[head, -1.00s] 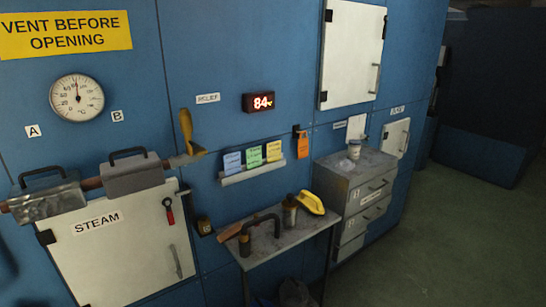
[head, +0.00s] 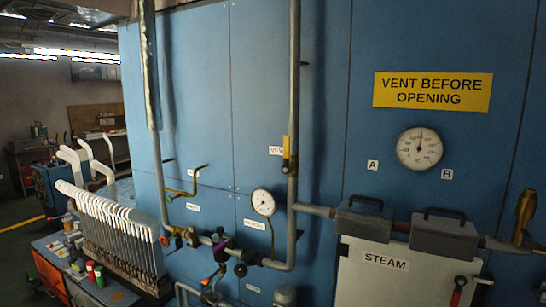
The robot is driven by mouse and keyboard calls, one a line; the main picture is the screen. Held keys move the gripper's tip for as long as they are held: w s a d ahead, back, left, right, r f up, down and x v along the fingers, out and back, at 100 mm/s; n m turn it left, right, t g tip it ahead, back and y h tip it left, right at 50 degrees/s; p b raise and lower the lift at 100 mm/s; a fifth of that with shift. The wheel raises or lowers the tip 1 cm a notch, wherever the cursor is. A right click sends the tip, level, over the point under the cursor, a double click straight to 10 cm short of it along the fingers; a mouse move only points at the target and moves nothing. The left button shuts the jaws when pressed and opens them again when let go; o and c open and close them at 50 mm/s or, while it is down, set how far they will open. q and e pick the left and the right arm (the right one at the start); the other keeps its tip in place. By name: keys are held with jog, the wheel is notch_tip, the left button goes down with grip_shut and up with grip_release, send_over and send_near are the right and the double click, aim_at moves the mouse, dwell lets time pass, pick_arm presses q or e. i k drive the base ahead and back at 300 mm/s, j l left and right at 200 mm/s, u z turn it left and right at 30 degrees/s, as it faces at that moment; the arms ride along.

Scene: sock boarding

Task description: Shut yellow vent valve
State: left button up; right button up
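A valve with a yellow lever (head: 287,147) sits on the vertical grey pipe (head: 294,90) right of centre in the head view. Its lever stands upright, in line with the pipe. A small white label (head: 276,150), partly hidden by the pipe and reading something like "VENT", is just left of it. A yellow sign (head: 433,91) reading "VENT BEFORE OPENING" is on the blue wall to the right. Neither of my grippers is in view.
A round gauge (head: 419,147) and a white STEAM door (head: 375,275) are on the right. A smaller gauge (head: 263,202) and several low pipe valves are below the lever. A rack of white boards (head: 110,235) and a cluttered cart (head: 80,270) stand at left.

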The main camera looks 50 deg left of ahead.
aim_at(286, 169)
jog(key=u, duration=1.8)
jog(key=i+j+z, duration=0.1)
jog(key=j, duration=0.25)
jog(key=i+j, duration=0.25)
jog(key=j, duration=0.15)
jog(key=i+j+z, duration=0.15)
jog(key=j, duration=0.2)
jog(key=i+j, duration=0.2)
jog(key=j, duration=0.2)
jog(key=i+j+z, duration=0.15)
jog(key=j, duration=0.25)
jog(key=i+j, duration=0.15)
jog(key=j, duration=0.25)
jog(key=z, duration=0.05)
